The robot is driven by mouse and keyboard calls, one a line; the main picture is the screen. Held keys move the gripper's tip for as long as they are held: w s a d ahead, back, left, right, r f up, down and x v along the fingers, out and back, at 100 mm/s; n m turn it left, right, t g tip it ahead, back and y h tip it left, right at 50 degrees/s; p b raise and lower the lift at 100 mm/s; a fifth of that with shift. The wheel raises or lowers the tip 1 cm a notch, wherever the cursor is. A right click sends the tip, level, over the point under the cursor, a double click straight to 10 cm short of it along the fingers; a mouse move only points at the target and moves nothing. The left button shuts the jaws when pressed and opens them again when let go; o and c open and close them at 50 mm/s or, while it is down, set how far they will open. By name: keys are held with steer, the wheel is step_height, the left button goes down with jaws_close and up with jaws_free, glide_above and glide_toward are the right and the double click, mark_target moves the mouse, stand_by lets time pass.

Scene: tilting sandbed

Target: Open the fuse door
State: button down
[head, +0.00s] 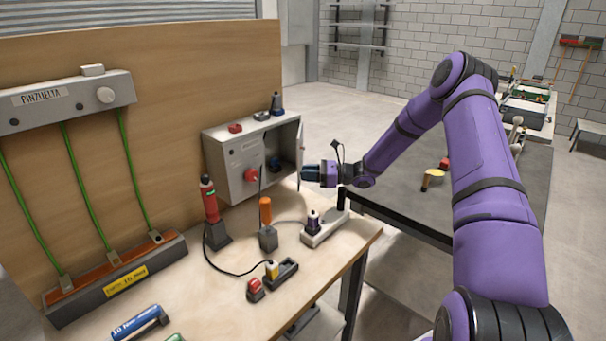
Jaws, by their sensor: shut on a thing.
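The grey fuse box (229,168) stands against the wooden back panel, at the far end of the bench. Its right-hand side shows an open, dark compartment. The thin fuse door (300,153) stands swung out at the right edge of that compartment, seen nearly edge-on. My gripper (305,173) is at the lower part of the door, coming from the right, and is shut on it. The fingertips are small here and the exact contact is hard to see. The box front carries a red knob (251,174).
A red tool in a stand (209,200), an orange-handled tool (265,212) and a white block with a purple piece (322,228) stand in front of the box. A cable lies on the bench (200,305). A dark table (400,195) lies under my arm.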

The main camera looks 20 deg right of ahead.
steer(key=shift+d+g, duration=0.15)
steer(key=shift+g, duration=0.15)
steer(key=c, duration=0.9)
jaws_free()
steer(key=shift+r, duration=0.55)
step_height(320, 180, up, 3)
steer(key=shift+f, duration=0.1)
steer(key=s+a+r, duration=0.1)
steer(key=s+a, duration=0.1)
steer(key=s, duration=1.4)
steer(key=shift+a, duration=0.2)
